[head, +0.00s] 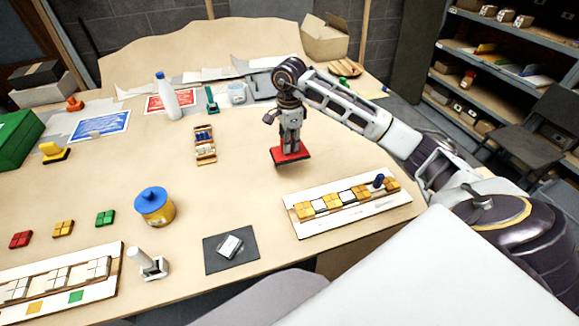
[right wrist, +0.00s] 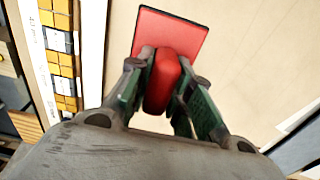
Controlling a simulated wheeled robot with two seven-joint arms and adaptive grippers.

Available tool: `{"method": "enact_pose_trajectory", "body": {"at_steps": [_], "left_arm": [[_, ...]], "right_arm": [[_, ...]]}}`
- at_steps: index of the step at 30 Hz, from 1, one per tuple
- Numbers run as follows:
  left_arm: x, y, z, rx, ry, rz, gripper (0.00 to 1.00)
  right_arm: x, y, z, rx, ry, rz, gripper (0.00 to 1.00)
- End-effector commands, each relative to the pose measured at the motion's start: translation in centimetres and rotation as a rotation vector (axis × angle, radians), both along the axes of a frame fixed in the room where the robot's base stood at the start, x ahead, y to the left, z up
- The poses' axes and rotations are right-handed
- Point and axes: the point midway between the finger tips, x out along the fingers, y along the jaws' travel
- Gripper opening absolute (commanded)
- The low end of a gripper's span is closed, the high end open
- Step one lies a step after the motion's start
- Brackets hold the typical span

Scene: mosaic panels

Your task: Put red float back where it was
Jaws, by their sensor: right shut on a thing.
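The red float (head: 290,154) is a flat red plate with a rounded red handle. My right gripper (head: 291,138) is shut on that handle from above, and the plate hangs level below the fingers. In the right wrist view, the fingers (right wrist: 165,90) close on both sides of the handle, with the float's red plate (right wrist: 185,30) beyond. I cannot tell whether the plate touches the table. My left gripper is not in view.
A yellow-and-white tile panel (head: 345,222) lies in front of the float, with a dark blue piece at its right end. A small tile rack (head: 205,157) lies left. A yellow float (head: 54,151) and a blue-lidded jar (head: 154,208) stand farther left. The table between rack and float is clear.

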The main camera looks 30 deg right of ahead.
Motion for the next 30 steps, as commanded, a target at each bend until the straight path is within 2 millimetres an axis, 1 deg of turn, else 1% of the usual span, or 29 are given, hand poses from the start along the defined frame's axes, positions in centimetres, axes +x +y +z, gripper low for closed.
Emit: {"method": "enact_pose_trajectory", "body": {"at_steps": [9,12,16,26,30], "left_arm": [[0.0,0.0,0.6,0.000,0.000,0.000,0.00],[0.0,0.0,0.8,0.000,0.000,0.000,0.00],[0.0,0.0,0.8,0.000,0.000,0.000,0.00],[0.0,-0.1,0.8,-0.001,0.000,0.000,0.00],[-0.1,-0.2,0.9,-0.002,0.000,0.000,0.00]], "right_arm": [[-0.1,0.0,-3.8,0.000,0.002,0.000,0.02],[0.0,0.1,-4.7,0.002,0.001,0.000,0.02],[0.0,0.0,-5.2,0.001,-0.001,0.000,0.02],[0.0,0.0,-5.4,0.001,-0.001,0.000,0.02],[-0.1,0.0,-6.2,0.001,0.002,0.000,0.02]]}}
